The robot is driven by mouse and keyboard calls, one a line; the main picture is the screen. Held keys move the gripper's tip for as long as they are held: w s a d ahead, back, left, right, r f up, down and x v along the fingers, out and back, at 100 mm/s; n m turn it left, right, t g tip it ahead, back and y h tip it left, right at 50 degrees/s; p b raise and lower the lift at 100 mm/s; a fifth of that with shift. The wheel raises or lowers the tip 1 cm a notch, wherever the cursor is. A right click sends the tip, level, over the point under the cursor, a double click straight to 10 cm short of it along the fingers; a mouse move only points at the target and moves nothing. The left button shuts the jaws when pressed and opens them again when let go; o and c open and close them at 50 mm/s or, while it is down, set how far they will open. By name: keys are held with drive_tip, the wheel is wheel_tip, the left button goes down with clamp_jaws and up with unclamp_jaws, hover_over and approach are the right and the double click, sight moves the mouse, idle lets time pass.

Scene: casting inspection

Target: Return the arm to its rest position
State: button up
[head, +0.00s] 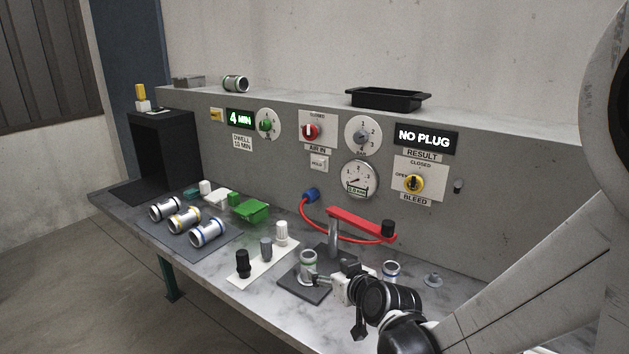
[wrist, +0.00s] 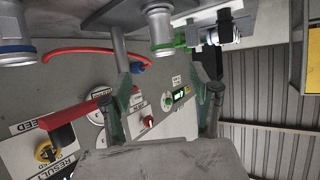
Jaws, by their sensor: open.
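My gripper (head: 326,281) is low over the bench at the front middle, reached by my arm from the right. In the wrist view its two fingers (wrist: 163,72) stand wide apart with nothing held between them. A metal cylindrical casting (head: 308,262) stands upright on a dark fixture plate (head: 296,287), just left of the fingers in the head view. A metal cylinder (wrist: 159,27) shows beyond the fingertips in the wrist view. I cannot tell whether the fingers touch the casting.
A red lever (head: 360,221) on a post stands behind my gripper. Another casting (head: 391,270) stands to its right. Plugs (head: 266,249) on a white plate and castings on a mat (head: 180,248) lie left. The panel reads NO PLUG (head: 425,138). A black tray (head: 388,99) sits above.

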drive_tip(key=s+d+r+m+g+h, duration=0.1)
drive_tip(key=s+d+r, duration=0.1)
drive_tip(key=s+d, duration=0.3)
drive_tip(key=s+d+r+m+g+h, duration=0.2)
drive_tip(key=s+d, duration=0.3)
drive_tip(key=s, duration=0.6)
drive_tip(key=s+d+r+m+g+h, duration=0.1)
drive_tip(key=s+d+r+g+h, duration=0.1)
drive_tip(key=s+d, duration=0.3)
drive_tip(key=s+r, duration=0.1)
drive_tip(key=s, duration=0.2)
drive_tip(key=shift+s+d+r+m, duration=0.3)
drive_tip(key=shift+s, duration=0.1)
